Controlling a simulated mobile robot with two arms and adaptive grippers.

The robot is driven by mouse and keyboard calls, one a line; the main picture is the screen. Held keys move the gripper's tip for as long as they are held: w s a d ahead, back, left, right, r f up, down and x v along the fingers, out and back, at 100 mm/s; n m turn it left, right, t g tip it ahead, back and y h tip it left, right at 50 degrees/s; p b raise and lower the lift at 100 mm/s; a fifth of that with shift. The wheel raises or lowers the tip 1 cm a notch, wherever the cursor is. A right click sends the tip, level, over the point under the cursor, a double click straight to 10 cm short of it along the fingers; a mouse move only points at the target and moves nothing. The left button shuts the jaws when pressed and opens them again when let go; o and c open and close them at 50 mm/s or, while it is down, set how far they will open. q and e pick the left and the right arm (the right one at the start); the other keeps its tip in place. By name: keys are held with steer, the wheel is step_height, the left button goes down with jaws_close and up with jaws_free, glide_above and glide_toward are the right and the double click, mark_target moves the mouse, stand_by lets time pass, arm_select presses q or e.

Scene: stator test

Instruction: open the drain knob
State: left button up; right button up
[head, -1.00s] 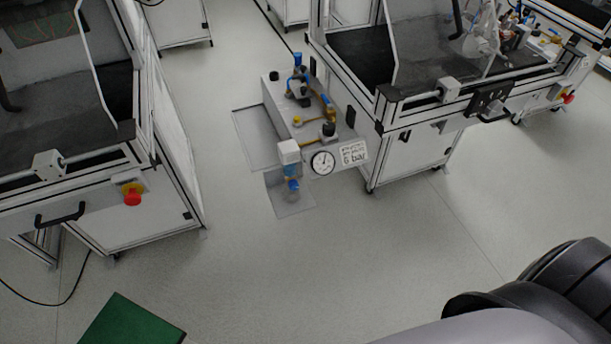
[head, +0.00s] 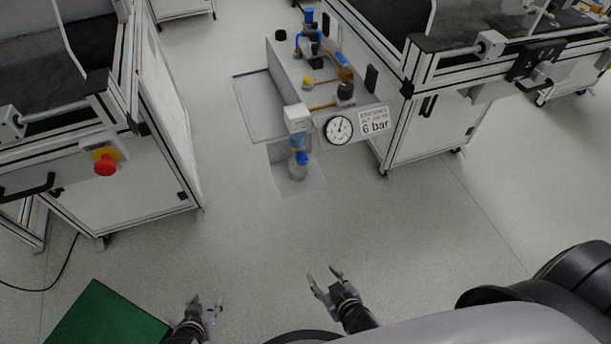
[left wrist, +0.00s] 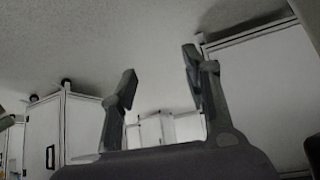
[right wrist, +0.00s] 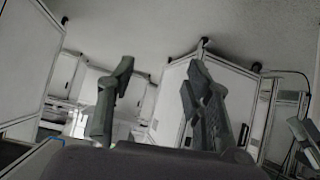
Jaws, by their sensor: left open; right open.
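The air unit with a gauge is mounted on a grey panel (head: 290,80) at the upper middle of the head view. A clear bowl with a blue collar (head: 300,158) hangs under a white block (head: 297,118) at its near end; the drain knob itself is too small to tell apart there. My left gripper (head: 207,302) is open and empty at the bottom of the head view, well short of the unit. My right gripper (head: 324,276) is open and empty, nearer the unit but apart from it. Both wrist views show spread, empty fingers, left (left wrist: 158,70) and right (right wrist: 158,75).
A round gauge (head: 338,130) and a "6 bar" sign (head: 374,121) sit beside the bowl. A white cabinet with a red button (head: 106,165) stands left, another cabinet (head: 430,135) right. A green mat (head: 105,318) lies lower left. The floor between is clear.

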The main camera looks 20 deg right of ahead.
steer(key=w+r+t+b, duration=0.3)
steer(key=w+r+b, duration=0.1)
steer(key=w+r, duration=0.1)
arm_select(q)
steer(key=w+d+r+t+h+b, duration=0.1)
steer(key=w+r+t+b, duration=0.2)
steer(key=r, duration=0.7)
steer(key=w+d+r+t+b, duration=0.1)
steer(key=w+r+t+b, duration=0.2)
steer(key=r, duration=0.7)
arm_select(e)
steer(key=t, duration=0.5)
glide_toward(304, 162)
steer(key=s, duration=0.9)
steer(key=shift+h, duration=0.4)
steer(key=w, duration=0.5)
steer(key=w+p, duration=0.1)
steer(key=w, duration=1)
steer(key=shift+w+a, duration=0.1)
steer(key=shift+a, duration=0.3)
arm_select(q)
steer(key=s+a+f+g+y, duration=0.1)
steer(key=s+a+f+g, duration=0.2)
steer(key=s+f+g, duration=0.2)
steer(key=shift+s+f+g, duration=0.3)
steer(key=shift+s+f, duration=0.6)
steer(key=shift+s, duration=0.6)
arm_select(e)
steer(key=shift+w, duration=0.8)
